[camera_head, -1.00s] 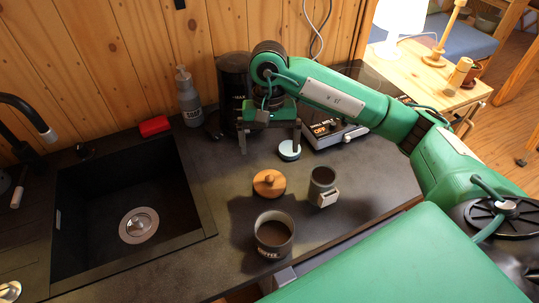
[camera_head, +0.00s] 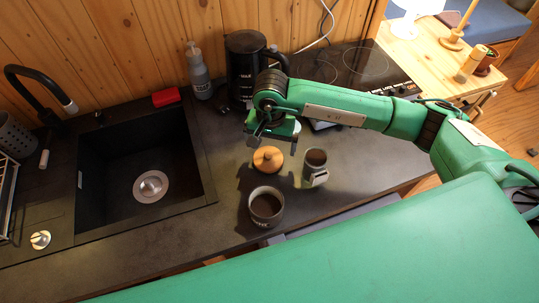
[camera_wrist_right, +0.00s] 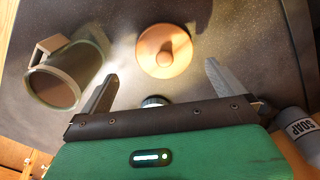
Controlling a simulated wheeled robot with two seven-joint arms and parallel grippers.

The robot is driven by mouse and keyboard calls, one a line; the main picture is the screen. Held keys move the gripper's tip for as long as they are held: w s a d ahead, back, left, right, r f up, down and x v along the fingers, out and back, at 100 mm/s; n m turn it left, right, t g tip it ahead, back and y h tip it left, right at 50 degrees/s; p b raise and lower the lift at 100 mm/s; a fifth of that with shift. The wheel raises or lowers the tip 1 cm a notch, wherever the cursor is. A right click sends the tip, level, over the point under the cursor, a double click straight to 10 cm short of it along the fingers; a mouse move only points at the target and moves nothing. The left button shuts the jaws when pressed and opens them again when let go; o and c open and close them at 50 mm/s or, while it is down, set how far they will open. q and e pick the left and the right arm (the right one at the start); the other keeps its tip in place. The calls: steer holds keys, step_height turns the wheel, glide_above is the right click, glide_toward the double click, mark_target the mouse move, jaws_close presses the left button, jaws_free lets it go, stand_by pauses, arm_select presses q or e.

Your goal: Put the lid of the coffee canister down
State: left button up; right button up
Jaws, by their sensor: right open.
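The round wooden lid (camera_head: 268,159) with a knob lies on the dark counter, knob up. It also shows in the right wrist view (camera_wrist_right: 164,50), just beyond the fingertips. The dark grey lettered canister (camera_head: 266,208) stands open in front of the lid, with dark contents. My right gripper (camera_head: 274,142) is open and empty. It hangs just behind the lid in the head view and is apart from it. In the right wrist view, its two fingers (camera_wrist_right: 161,71) are spread wide with nothing held. My left gripper is not in view.
A grey mug (camera_head: 315,166) stands right of the lid. A sink (camera_head: 150,165) lies left. A soap bottle (camera_head: 199,72), red sponge (camera_head: 166,97) and black kettle (camera_head: 243,62) stand at the back. A small round object (camera_wrist_right: 153,101) shows partly behind the gripper in the wrist view.

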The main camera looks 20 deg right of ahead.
mark_target(269, 153)
steer(key=shift+f, duration=0.45)
steer(key=f+p, duration=0.3)
steer(key=shift+w+a+f, duration=0.2)
steer(key=shift+w+f, duration=0.1)
steer(key=shift+f, duration=0.7)
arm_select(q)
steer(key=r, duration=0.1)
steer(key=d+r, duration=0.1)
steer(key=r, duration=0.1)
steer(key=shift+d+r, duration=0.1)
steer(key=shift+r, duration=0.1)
arm_select(e)
steer(key=c, duration=1)
steer(key=shift+r, duration=0.1)
